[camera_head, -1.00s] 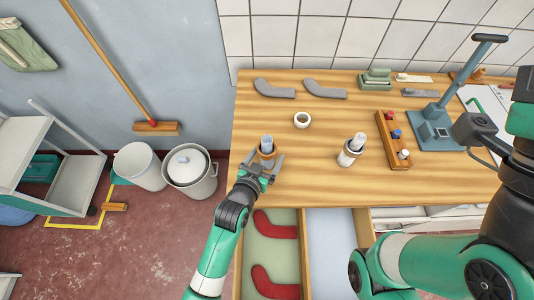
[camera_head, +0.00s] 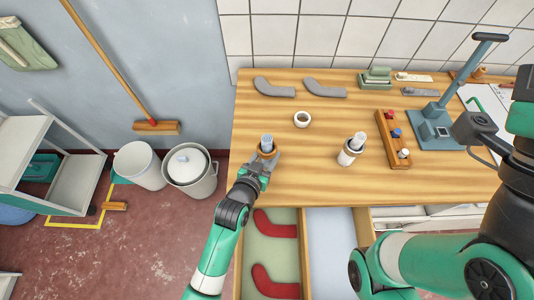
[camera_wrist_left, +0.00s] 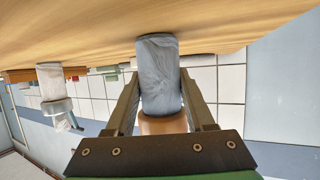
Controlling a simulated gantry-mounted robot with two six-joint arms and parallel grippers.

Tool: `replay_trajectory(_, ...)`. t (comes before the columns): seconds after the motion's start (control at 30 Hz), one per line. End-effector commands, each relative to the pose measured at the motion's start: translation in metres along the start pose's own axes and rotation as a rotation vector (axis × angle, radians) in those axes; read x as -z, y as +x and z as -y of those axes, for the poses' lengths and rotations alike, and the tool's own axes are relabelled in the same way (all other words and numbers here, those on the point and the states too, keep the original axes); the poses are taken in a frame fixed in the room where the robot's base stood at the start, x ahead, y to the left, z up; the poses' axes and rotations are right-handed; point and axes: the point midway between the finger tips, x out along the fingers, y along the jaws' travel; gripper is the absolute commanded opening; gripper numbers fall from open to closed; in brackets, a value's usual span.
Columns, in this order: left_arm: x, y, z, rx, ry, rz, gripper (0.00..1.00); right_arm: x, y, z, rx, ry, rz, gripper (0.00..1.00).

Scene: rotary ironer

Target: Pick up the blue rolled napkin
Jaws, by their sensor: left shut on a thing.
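The blue rolled napkin (camera_head: 266,140) stands upright on the wooden table's left part, with a brown band (camera_head: 267,154) around it. It also shows in the left wrist view (camera_wrist_left: 159,75), between the two fingers, with the brown band (camera_wrist_left: 163,124) close to the palm. My left gripper (camera_head: 267,159) is shut on the napkin from the front; it also shows in the left wrist view (camera_wrist_left: 159,85). The napkin's front side is partly hidden by the gripper in the head view. My right gripper is not in view; only the right arm shows.
Two grey curved pieces (camera_head: 274,88) lie at the back. A wooden block with coloured knobs (camera_head: 393,140) is farther right. The table between the napkins is clear.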

Motion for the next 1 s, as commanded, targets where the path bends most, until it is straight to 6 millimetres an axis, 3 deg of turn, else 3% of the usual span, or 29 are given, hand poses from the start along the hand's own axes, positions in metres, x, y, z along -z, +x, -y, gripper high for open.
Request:
replay_trajectory(0.5,0.088,-0.035,0.0,-0.001,0.0,-0.004,0.0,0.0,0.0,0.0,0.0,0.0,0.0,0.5)
replay_trajectory(0.87,0.09,-0.037,0.0,-0.001,0.0,0.001,0.0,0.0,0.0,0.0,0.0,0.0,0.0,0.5)
replay_trajectory(1.0,0.063,-0.025,0.0,-0.002,0.0,0.007,0.0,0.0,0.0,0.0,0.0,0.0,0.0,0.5)
